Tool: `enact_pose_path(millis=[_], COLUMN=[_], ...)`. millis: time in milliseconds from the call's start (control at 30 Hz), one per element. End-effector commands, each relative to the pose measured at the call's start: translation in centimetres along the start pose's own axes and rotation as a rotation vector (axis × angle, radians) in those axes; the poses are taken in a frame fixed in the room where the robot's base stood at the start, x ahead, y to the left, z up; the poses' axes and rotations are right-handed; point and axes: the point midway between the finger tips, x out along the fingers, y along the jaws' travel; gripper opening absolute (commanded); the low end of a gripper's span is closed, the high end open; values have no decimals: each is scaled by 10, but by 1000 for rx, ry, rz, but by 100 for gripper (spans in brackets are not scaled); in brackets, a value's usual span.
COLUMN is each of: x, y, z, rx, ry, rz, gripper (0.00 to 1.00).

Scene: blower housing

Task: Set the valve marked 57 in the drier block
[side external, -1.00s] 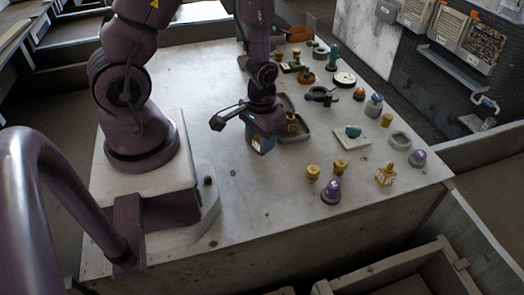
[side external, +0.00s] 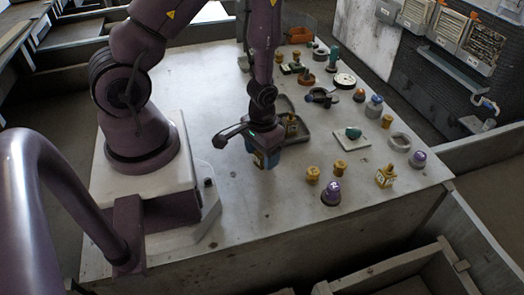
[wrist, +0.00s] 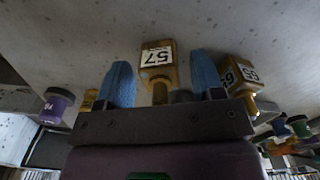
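The valve marked 57 (wrist: 157,62) is a brass-yellow block with a white number label and a thin stem. In the side view my gripper (side external: 267,158) is over the left-middle of the table, and the valve (side external: 258,160) is partly hidden by a finger. I cannot tell which thing is the drier block.
A white plate with a teal knob (side external: 353,132) lies right of the tray. Yellow knobs (side external: 340,168), a purple-capped part (side external: 331,193) and another yellow labelled valve (side external: 385,177) stand toward the front right. Several parts crowd the back. The front-left tabletop (side external: 255,215) is clear.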

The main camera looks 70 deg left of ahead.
Motion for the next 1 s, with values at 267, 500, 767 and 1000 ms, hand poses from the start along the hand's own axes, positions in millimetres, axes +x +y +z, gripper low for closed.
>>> enact_pose_path(millis=[267, 500, 767, 1000], x=[-4, -33, -78, -111], y=[0, 0, 0, 0], z=[0, -1, -2, -1], rx=[0, 0, 0, 0], ry=[1, 6, 7, 5], rz=[0, 1, 1, 1], gripper=[61, 61, 61, 61])
